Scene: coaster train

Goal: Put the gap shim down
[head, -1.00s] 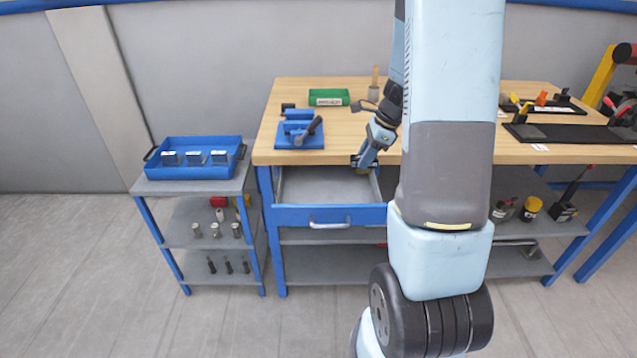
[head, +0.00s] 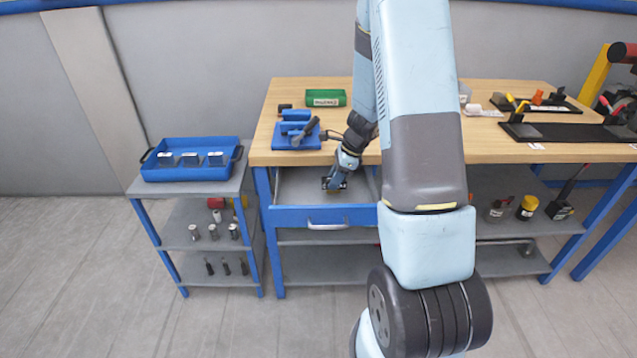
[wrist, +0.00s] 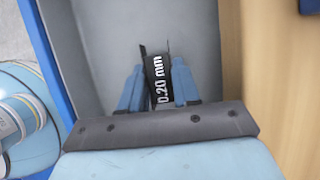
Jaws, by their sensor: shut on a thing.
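The gap shim (wrist: 158,80) is a dark strip marked "0.20 mm" in the wrist view. My gripper (wrist: 157,85) is shut on it, with a blue finger on each side. In the head view my gripper (head: 335,182) is inside or just over the open drawer (head: 300,188) of the workbench. The drawer's grey floor shows beneath the shim in the wrist view (wrist: 110,50). I cannot tell whether the shim touches the floor. The shim is too small to make out clearly in the head view.
A blue fixture (head: 296,134) and a green bin (head: 326,98) stand on the wooden bench top (head: 400,150) behind the drawer. A blue tray (head: 190,172) with metal blocks is on the cart at left. The rest of the drawer looks empty.

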